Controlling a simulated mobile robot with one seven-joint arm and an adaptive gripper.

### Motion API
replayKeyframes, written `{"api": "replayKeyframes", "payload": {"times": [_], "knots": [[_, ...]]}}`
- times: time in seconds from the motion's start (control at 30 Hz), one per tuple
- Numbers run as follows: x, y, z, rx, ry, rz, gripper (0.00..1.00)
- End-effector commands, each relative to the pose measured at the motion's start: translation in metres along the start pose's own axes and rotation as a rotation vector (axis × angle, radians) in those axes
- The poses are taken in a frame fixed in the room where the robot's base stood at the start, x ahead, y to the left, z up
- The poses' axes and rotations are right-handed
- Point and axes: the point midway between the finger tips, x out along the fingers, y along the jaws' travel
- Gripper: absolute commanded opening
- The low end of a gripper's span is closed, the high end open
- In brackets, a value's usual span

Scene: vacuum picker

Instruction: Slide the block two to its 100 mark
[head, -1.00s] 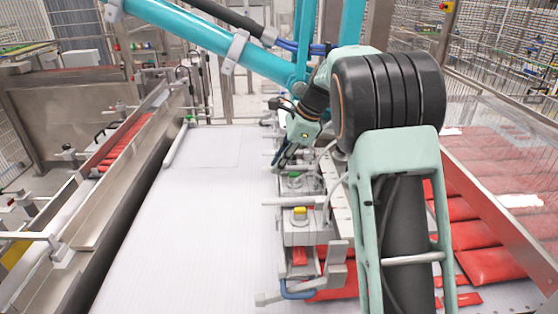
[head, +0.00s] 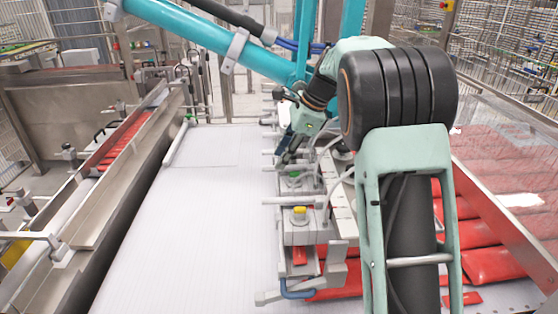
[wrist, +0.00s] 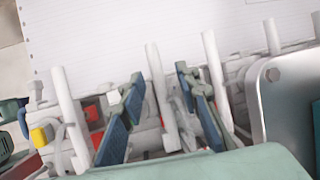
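A row of grey blocks stands along the right edge of the white belt. The near block (head: 298,232) has a yellow knob (head: 300,211), and the one behind it has a green knob (head: 293,175). I cannot tell which is block two, and no scale marks are readable. My gripper (head: 284,158) is over the row, just beyond the green knob. In the wrist view my gripper (wrist: 159,75) has its blue-padded fingers apart. A pale rod (wrist: 158,85) shows between them; I cannot tell whether they touch it. The yellow knob also shows in the wrist view (wrist: 40,136).
The white belt (head: 200,220) is bare left of the blocks. Pale rods stick out from the row over its edge. Red packs (head: 495,264) lie at the right beside a metal rail (head: 505,215). A steel rail (head: 120,190) borders the belt's left.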

Motion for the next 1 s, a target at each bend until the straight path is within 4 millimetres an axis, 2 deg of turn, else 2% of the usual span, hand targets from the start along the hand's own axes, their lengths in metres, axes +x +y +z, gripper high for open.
{"api": "replayKeyframes", "payload": {"times": [0.03,0.2,0.43,0.6,1.0], "knots": [[-0.013,-0.001,-0.001,0.001,0.000,-0.005,0.30],[-0.050,-0.001,-0.001,-0.001,0.001,-0.005,0.30],[-0.085,-0.001,-0.001,0.001,0.000,-0.004,0.30],[-0.094,-0.001,0.000,0.001,0.000,-0.003,0.30],[-0.095,0.000,0.000,0.000,0.000,-0.002,0.30]]}}
